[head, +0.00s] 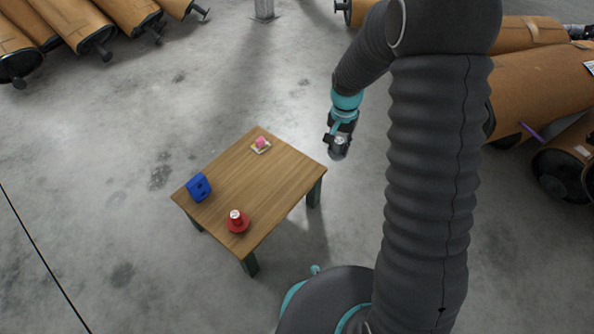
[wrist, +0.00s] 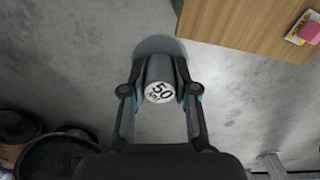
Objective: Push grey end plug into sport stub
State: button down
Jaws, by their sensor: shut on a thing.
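My gripper (head: 338,142) hangs over the floor, off the right side of the small table. In the wrist view, my gripper (wrist: 160,84) is shut on the grey end plug (wrist: 160,48), a dark grey round piece with a white end face marked "50". The plug is clear of the table. On the table are a red piece with a white top (head: 237,221) near the front corner and a blue block (head: 199,187) at the left edge. I cannot tell which of these is the sport stub.
The wooden table (head: 225,173) has a bare middle. A pink and yellow item on a small white card or dish (head: 261,145) is at its back corner. Brown wrapped mufflers (head: 85,22) lie at the back left, and more (head: 540,85) at the right.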

jog(key=m, duration=0.3)
jog(key=r+m, duration=0.1)
jog(key=shift+a+r+m, duration=0.1)
jog(key=shift+a+m, duration=0.15)
jog(key=shift+m, duration=0.15)
jog(key=m, duration=0.5)
jog(key=shift+s+r, duration=0.1)
jog(key=shift+s, duration=0.3)
jog(key=a+f, duration=0.2)
jog(key=a, duration=0.1)
jog(key=w+a+f+b, duration=0.1)
jog(key=a+f, duration=0.1)
jog(key=a, duration=0.2)
jog(key=w+a+f, duration=0.1)
jog(key=a+f, duration=0.2)
jog(key=a, duration=0.1)
jog(key=shift+a+f+b, duration=0.1)
jog(key=shift+a+b, duration=0.1)
jog(key=shift+b, duration=0.1)
jog(key=shift+f, duration=1.7)
jog(key=shift+f+b, duration=0.25)
jog(key=shift+b, duration=0.1)
jog(key=c, duration=0.9)
grip_release()
